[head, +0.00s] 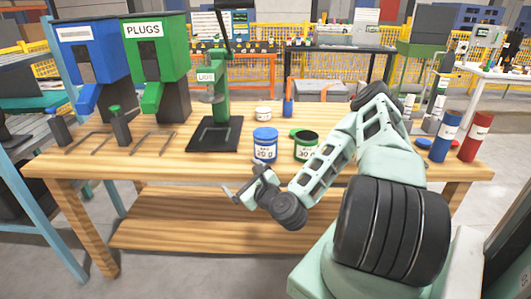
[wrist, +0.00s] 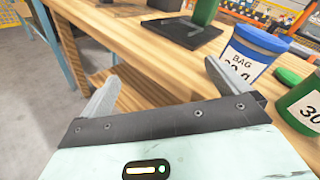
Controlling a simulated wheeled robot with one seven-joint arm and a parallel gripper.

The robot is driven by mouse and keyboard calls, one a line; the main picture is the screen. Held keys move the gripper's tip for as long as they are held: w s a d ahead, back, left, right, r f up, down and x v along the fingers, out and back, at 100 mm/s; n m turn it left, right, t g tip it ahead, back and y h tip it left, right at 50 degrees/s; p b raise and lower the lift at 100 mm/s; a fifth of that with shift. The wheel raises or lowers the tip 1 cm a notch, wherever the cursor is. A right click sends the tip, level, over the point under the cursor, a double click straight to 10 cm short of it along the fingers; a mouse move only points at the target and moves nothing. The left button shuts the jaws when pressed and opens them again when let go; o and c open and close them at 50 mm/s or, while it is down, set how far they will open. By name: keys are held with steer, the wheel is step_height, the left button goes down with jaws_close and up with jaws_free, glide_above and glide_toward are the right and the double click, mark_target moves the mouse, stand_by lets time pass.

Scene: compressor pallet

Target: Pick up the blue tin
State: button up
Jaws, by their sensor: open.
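The blue tin (head: 265,146), with a blue lid and a white label, stands upright on the wooden workbench (head: 230,163) near its front edge. It also shows in the wrist view (wrist: 247,55), at the right behind my right finger. My gripper (head: 246,188) is open and empty in front of the bench edge, to the lower left of the tin and apart from it. In the wrist view my two fingers (wrist: 160,88) stand wide apart with only bench edge and lower shelf between them. The tin's label reads BAG above a partly hidden number.
A green tin (head: 305,147) stands close right of the blue tin. A green press (head: 217,110) on a black base stands to the left. A small white tub (head: 263,113) stands behind. Blue (head: 445,137) and red (head: 475,137) cylinders stand at the right. Bare wood lies left of the tin.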

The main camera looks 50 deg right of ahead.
mark_target(268, 150)
steer(key=s+d+m+g+h, duration=0.2)
steer(key=s+d+m+h, duration=0.3)
steer(key=d+m+h, duration=0.35)
steer(key=shift+m+y, duration=0.45)
steer(key=shift+m, duration=0.2)
steer(key=b+x, duration=0.2)
steer(key=x, duration=0.9)
steer(key=shift+s+d+r, duration=0.1)
steer(key=shift+d+r, duration=0.05)
steer(key=shift+d, duration=0.05)
steer(key=shift+p+x, duration=0.35)
steer(key=shift+x, duration=2.65)
steer(key=shift+r, duration=0.1)
steer(key=c, duration=1.1)
